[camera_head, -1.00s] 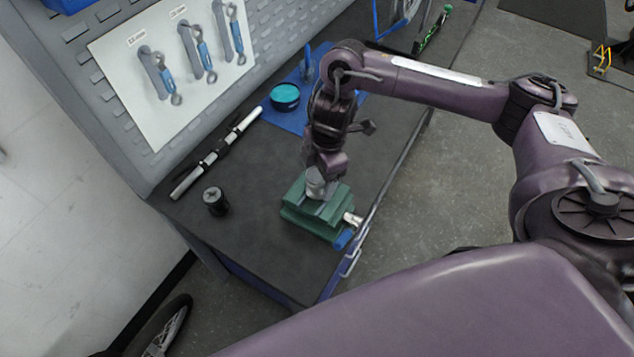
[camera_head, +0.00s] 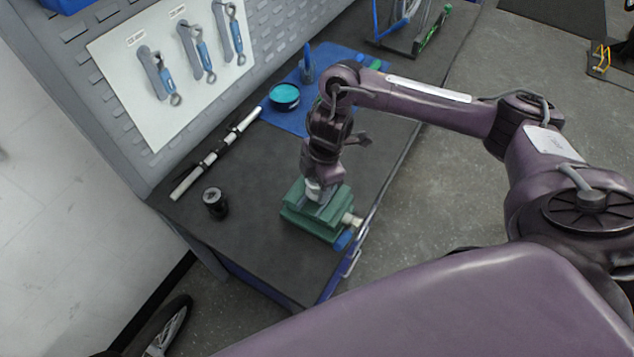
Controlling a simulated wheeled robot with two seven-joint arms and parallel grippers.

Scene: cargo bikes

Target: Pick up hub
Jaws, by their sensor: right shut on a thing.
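The hub (camera_head: 313,194) looks like a small pale silver cylinder at the top of the green vise (camera_head: 316,222), between its jaws. My right gripper (camera_head: 318,184) points down over the vise and is shut on the hub, whose upper part it hides. I cannot tell whether the vise jaws are tight on the hub. My left gripper is not in view.
A black cylindrical part (camera_head: 215,203) stands on the dark workbench (camera_head: 262,240), left of the vise. A black-and-white bar (camera_head: 216,154) lies near the pegboard. A teal-topped round tin (camera_head: 285,95) sits on a blue mat. The bench's front left is clear.

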